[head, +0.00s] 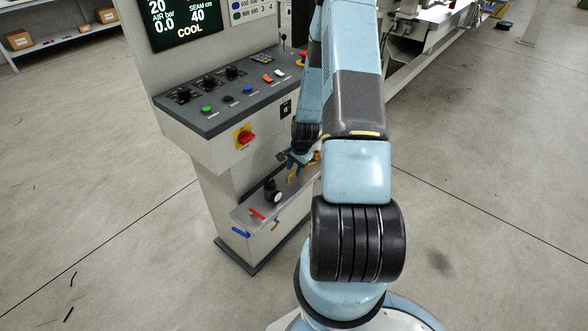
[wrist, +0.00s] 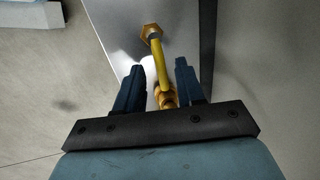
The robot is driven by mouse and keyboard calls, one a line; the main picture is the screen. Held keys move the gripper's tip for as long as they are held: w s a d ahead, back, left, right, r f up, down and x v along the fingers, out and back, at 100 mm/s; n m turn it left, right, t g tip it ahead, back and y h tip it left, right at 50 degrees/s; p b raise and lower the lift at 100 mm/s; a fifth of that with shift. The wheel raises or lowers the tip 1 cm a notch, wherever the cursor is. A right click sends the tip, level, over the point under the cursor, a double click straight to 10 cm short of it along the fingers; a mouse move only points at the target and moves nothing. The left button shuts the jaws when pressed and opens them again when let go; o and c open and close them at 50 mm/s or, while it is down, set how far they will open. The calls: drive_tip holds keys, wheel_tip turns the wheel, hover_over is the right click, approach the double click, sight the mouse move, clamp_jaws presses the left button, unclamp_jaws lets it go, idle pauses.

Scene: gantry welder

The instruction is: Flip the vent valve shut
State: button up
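A brass valve (wrist: 151,32) with a yellow lever (wrist: 159,66) shows in the wrist view. The lever runs from a hex nut down to a round brass part (wrist: 167,98) close to my gripper's palm. My gripper (wrist: 160,68) is open, one dark finger on each side of the lever, with gaps visible on both sides. In the head view my gripper (head: 291,160) is at the console's low shelf, partly hidden by my arm. No readable label marks the vent valve.
The console (head: 240,112) stands above the shelf (head: 248,215), with knobs, buttons and a red rotary switch (head: 244,137). Its screen (head: 184,20) reads AIR bar 0.0 and COOL. A black gauge-like fitting (head: 272,190) stands on the shelf.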

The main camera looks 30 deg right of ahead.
drive_tip(key=shift+f, duration=0.2)
drive_tip(key=shift+c, duration=0.5)
clamp_jaws()
drive_tip(key=shift+a, duration=0.3)
drive_tip(key=shift+d, duration=0.15)
